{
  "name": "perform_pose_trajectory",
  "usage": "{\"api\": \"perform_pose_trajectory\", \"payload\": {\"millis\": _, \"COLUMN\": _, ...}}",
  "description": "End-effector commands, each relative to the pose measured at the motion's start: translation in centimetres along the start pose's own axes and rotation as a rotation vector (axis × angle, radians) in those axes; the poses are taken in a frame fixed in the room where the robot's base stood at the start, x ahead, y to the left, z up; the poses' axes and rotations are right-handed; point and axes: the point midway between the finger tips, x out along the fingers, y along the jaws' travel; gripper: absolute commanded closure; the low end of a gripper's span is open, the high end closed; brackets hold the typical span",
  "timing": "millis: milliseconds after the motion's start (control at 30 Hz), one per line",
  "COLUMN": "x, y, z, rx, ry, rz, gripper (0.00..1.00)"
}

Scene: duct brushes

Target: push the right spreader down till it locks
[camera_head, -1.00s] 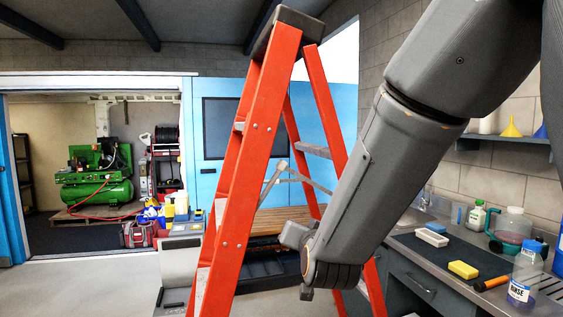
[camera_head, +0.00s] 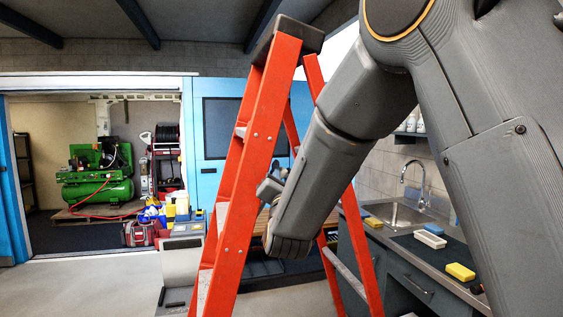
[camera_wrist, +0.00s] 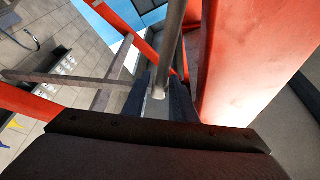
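The orange stepladder (camera_head: 246,170) stands with its legs apart in the middle of the head view. My arm crosses in front of it and hides most of its spreader area. In the wrist view, a grey metal bar (camera_wrist: 171,45), seemingly the right spreader, runs down from the top edge towards my gripper (camera_wrist: 161,88). The bar's lower end lies between the two dark fingers, which stand apart with gaps visible beside it. I cannot tell whether the bar touches a finger. An orange rail (camera_wrist: 232,60) rises close on the right. The spreader's locking joint is not clearly visible.
A workbench with a sink (camera_head: 398,214), a white block (camera_head: 430,239) and a yellow sponge (camera_head: 460,272) stands at right. A green compressor (camera_head: 97,185) is far left.

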Motion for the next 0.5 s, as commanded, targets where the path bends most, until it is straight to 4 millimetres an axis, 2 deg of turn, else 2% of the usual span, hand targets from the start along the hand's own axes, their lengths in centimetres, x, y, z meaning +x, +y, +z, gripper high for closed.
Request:
{"api": "perform_pose_trajectory", "payload": {"millis": 100, "x": 1.8, "y": -0.1, "z": -0.1, "rx": 0.000, "ry": 0.001, "rz": 0.000, "gripper": 0.75}}
{"api": "perform_pose_trajectory", "payload": {"millis": 200, "x": 2.7, "y": 0.0, "z": -0.1, "rx": 0.000, "ry": 0.000, "rz": 0.001, "gripper": 0.75}}
{"api": "perform_pose_trajectory", "payload": {"millis": 500, "x": 3.4, "y": 0.0, "z": 0.0, "rx": 0.000, "ry": 0.000, "rz": 0.000, "gripper": 0.75}}
